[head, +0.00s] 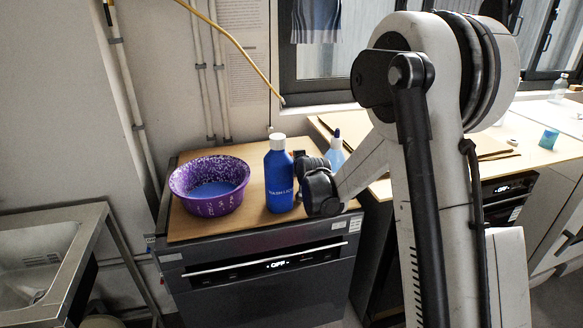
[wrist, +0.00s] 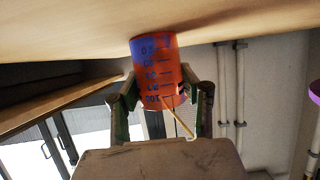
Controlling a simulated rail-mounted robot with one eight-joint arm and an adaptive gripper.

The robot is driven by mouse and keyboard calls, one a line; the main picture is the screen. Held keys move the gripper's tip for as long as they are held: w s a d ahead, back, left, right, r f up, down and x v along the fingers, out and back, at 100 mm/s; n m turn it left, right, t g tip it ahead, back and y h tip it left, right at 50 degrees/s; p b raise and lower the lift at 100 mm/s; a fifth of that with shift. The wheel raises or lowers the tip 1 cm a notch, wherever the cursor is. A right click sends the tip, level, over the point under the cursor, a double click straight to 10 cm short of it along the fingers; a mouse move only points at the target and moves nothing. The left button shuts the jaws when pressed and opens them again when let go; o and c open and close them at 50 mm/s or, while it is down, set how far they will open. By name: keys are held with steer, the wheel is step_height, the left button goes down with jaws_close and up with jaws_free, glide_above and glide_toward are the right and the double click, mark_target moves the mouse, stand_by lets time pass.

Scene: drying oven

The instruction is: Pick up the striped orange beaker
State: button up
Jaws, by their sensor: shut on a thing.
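The striped orange beaker (wrist: 160,75) shows in the wrist view, orange with a blue-purple patch and dark measuring marks and numbers. My gripper (wrist: 158,82) has one finger on each side of it and is shut on it. The beaker's far end is at or very near the wooden surface (wrist: 70,25), which appears at the top of this picture; I cannot tell if they touch. In the head view my wrist (head: 320,190) is just right of the blue bottle, and the beaker is hidden there.
The blue bottle (head: 279,178) with a white cap and a purple speckled bowl (head: 208,205) stand on the wooden board over the oven (head: 265,272). A light-blue bottle (head: 336,158) stands behind my wrist. A metal sink (head: 40,262) is at the left.

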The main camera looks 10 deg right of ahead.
step_height(320, 180, up, 17)
steer(key=p, duration=0.3)
steer(key=f+v, duration=0.2)
steer(key=v, duration=0.9)
steer(key=s+f+v, duration=0.1)
steer(key=v, duration=1)
steer(key=shift+s+a+f, duration=0.25)
steer(key=shift+s+a, duration=0.3)
steer(key=shift+a, duration=0.15)
steer(key=w+r+p, duration=0.3)
steer(key=r+p, duration=0.5)
steer(key=r, duration=0.4)
steer(key=shift+w, duration=0.35)
steer(key=shift+r, duration=0.1)
